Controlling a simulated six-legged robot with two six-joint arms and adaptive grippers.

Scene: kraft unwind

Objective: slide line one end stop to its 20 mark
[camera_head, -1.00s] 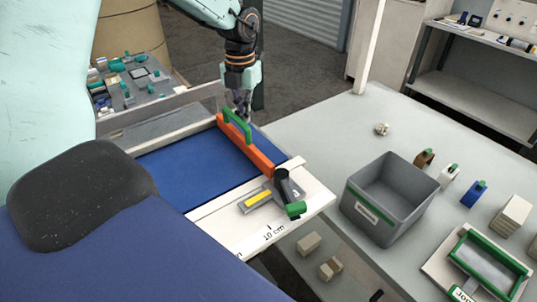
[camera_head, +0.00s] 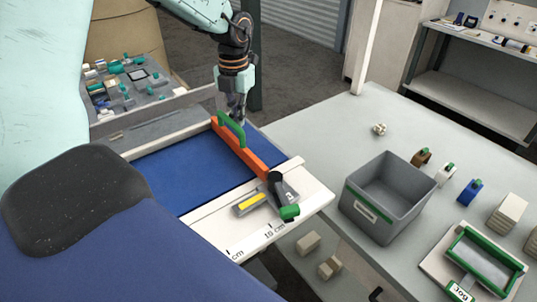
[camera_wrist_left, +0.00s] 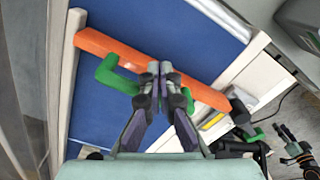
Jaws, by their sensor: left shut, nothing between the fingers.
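The end stop is an orange bar (camera_head: 240,150) lying across the blue sheet (camera_head: 195,170), with a green loop handle (camera_head: 232,125) on top. Its near end meets a white rail (camera_head: 305,196) beside a dark clamp with a green lever (camera_head: 289,212) and a grey plate with a yellow strip (camera_head: 252,203). The rail shows a 15 cm label (camera_head: 275,230); I cannot make out a 20 mark. My left gripper (camera_head: 236,117) is shut and empty at the handle.
A grey bin (camera_head: 388,198) stands on the pale table to the right, with small green-topped items and a green-framed tray (camera_head: 485,255) beyond. A board of small parts (camera_head: 130,88) is at the left.

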